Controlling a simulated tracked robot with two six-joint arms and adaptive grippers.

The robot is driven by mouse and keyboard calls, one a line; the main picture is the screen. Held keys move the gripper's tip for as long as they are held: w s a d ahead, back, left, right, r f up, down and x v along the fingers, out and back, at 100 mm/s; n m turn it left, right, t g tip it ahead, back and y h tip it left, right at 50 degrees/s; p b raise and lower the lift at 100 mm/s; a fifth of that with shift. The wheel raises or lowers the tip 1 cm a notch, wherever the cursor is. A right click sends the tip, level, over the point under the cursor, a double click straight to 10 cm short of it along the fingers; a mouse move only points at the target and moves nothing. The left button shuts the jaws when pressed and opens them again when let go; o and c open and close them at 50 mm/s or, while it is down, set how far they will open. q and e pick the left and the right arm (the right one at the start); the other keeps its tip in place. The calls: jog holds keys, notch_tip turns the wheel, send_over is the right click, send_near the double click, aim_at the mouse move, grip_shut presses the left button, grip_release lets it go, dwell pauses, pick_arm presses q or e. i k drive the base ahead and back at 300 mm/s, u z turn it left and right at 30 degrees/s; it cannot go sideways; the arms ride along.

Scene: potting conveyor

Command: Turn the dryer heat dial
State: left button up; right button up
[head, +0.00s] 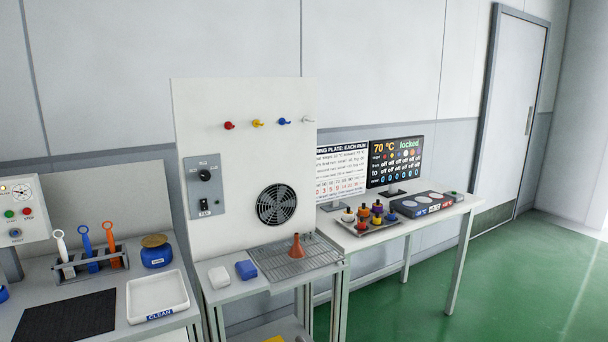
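The heat dial (205,175) is a round dark knob on a grey control plate (193,197). The plate is fixed to the left side of a white upright panel (245,110). A dark switch (205,205) sits below the dial on the same plate. A round black fan grille (277,205) is set in the panel to the right of the dial. The dial's pointer position is too small to read. Neither of my grippers shows in the head view.
A wire rack with a copper funnel (297,246) and blue and white blocks lie below the panel. Coloured hooks line its top. The left bench holds a white tray (157,296) and brushes. The right table has a screen (394,161) reading 70 °C, locked. Green floor (500,285) is clear.

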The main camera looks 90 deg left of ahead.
aim_at(204, 175)
jog(key=z, duration=0.25)
jog(key=i, duration=0.7)
jog(key=u, duration=2.15)
jog(key=i, duration=0.3)
jog(key=u, duration=2.35)
jog(key=k, duration=0.5)
jog(key=u, duration=0.45)
jog(key=i, duration=1.55)
jog(key=z, duration=0.4)
